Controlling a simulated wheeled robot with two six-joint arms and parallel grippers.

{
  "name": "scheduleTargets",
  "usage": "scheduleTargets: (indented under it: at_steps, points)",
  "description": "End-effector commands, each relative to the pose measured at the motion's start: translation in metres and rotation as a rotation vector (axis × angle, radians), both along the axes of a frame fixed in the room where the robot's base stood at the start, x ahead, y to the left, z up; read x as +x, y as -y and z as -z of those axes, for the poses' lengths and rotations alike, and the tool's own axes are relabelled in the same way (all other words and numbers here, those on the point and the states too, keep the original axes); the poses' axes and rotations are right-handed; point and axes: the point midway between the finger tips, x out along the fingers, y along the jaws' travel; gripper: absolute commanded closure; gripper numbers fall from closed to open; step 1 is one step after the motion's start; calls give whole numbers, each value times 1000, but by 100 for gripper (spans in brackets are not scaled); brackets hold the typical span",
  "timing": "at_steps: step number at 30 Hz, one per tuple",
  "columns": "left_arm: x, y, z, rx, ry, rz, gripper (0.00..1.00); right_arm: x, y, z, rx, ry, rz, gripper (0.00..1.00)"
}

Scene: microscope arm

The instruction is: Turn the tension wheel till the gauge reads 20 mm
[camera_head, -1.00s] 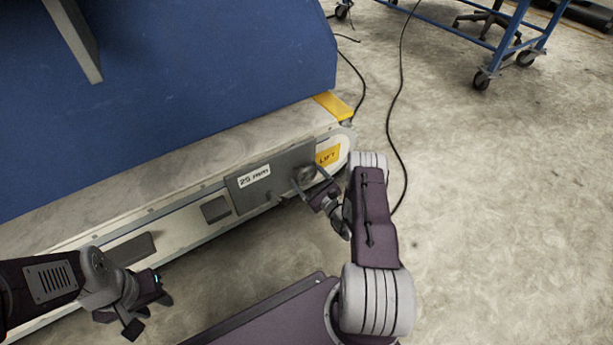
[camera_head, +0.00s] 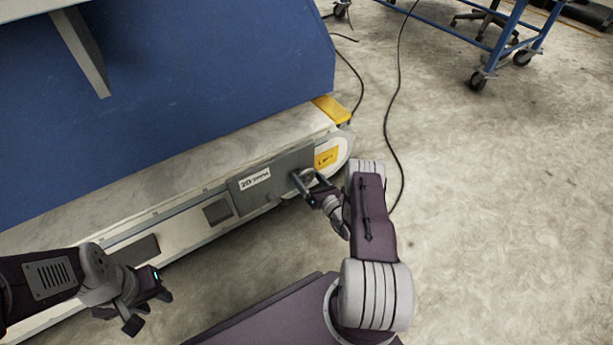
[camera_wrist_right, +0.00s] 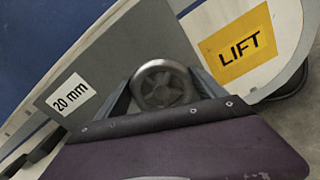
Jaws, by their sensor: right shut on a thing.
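The tension wheel (camera_wrist_right: 163,86) is a round grey metal wheel with spokes on a grey plate at the conveyor's side. In the head view the wheel (camera_head: 306,176) is partly covered by my right gripper (camera_head: 312,188), which is shut on it. In the right wrist view the wheel sits between my two fingers. The gauge label (camera_wrist_right: 70,94) on the plate reads 20 mm in the right wrist view. It also shows in the head view (camera_head: 255,179). My left gripper (camera_head: 146,308) hangs at the lower left with its fingers apart, empty.
A yellow LIFT label (camera_wrist_right: 240,48) is right of the wheel. The conveyor (camera_head: 180,226) runs from lower left to upper right, with a blue panel (camera_head: 200,90) above it. A black cable (camera_head: 389,120) lies on the floor. A blue trolley (camera_head: 505,40) stands at the back right.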

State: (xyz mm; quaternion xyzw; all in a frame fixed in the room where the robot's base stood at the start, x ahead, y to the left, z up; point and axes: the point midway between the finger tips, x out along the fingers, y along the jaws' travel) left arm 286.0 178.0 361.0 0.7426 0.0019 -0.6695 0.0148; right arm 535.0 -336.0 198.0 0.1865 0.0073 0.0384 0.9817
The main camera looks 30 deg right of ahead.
Motion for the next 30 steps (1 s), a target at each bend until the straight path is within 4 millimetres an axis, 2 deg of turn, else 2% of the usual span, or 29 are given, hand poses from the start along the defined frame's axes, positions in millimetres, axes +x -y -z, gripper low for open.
scheduleTargets:
  at_steps: [12, 29, 30]
  points:
    - [0, 0, -5, 0, 0, 0, 64, 0, 1, 1, 182, -15, 1, 61]
    - [0, 0, -5, 0, 0, 0, 64, 0, 1, 2, 211, -18, 1, 61]
    - [0, 0, -5, 0, 0, 0, 64, 0, 1, 2, 210, -18, 1, 18]
